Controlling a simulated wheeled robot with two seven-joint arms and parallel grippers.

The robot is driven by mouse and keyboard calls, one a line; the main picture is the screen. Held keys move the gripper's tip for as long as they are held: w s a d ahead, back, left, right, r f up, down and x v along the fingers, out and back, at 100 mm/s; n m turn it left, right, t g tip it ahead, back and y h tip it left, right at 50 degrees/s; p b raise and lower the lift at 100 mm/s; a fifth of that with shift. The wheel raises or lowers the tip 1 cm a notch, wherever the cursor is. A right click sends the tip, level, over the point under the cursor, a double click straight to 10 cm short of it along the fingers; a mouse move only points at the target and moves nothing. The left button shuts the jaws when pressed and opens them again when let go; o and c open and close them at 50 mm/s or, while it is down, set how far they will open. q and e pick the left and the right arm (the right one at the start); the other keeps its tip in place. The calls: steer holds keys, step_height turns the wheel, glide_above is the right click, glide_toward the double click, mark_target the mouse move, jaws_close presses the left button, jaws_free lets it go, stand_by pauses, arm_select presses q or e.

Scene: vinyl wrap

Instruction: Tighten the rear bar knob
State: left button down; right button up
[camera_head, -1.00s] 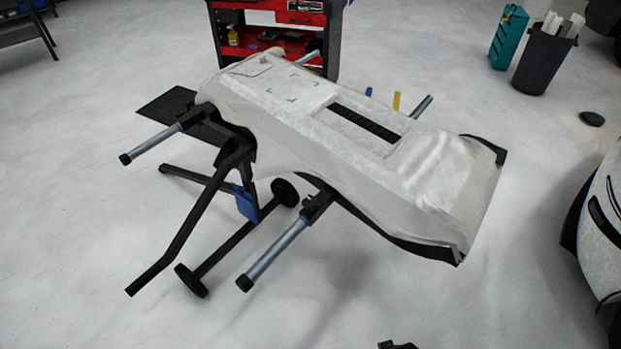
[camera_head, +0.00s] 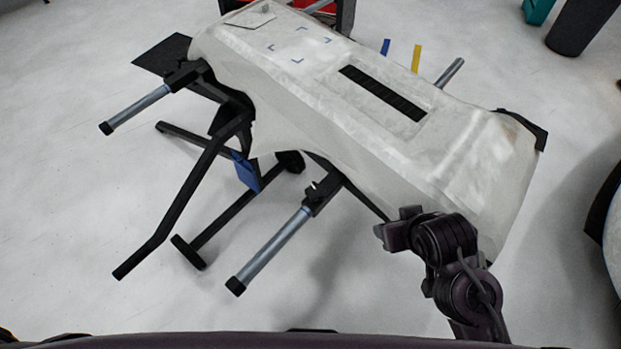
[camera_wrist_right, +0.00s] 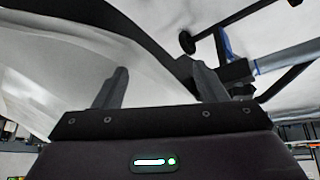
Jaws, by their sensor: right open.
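Two grey support bars with black end caps stick out from the stand under the covered panel: one at upper left (camera_head: 138,106) and one nearer the middle (camera_head: 270,250). I cannot tell which is the rear one. Each has a black clamp; the nearer clamp (camera_head: 322,192) has a small dark knob-like part on top. My right gripper (camera_head: 388,232) is right of the nearer bar, apart from it, beside the panel's near edge. In the right wrist view its two fingers (camera_wrist_right: 158,80) are apart and empty, with a clamp (camera_wrist_right: 236,72) and bar (camera_wrist_right: 288,58) beyond the right finger. My left gripper is out of view.
The white-covered panel (camera_head: 290,75) lies on a black folding stand (camera_head: 190,190) with wheels and a blue part (camera_head: 245,172). A red cart (camera_head: 345,15) is behind, a dark bin (camera_head: 580,25) at upper right.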

mark_target(309, 186)
steer(key=w+a+r+n+t+y, duration=0.2)
steer(key=w+a+n+t+y, duration=0.1)
steer(key=w+a+y, duration=0.25)
steer(key=w+a+r+n+t+y, duration=0.3)
steer(key=w+a+y, duration=0.15)
steer(key=a, duration=0.25)
steer(key=s+f+n+g+y, duration=0.1)
steer(key=f, duration=0.1)
steer(key=s+f+n+y, duration=0.1)
steer(key=f+y, duration=0.1)
steer(key=f, duration=0.1)
steer(key=s+f+n+g+y+b, duration=0.1)
steer(key=f, duration=0.1)
steer(key=shift+d+f+g, duration=0.3)
steer(key=shift+d+f, duration=0.05)
steer(key=shift+f, duration=0.05)
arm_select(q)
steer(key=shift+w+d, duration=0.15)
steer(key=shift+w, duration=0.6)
arm_select(e)
steer(key=x, duration=0.7)
steer(key=shift+a, duration=0.25)
steer(key=shift+r+y, duration=0.1)
steer(key=shift+y, duration=0.2)
steer(key=c, duration=1)
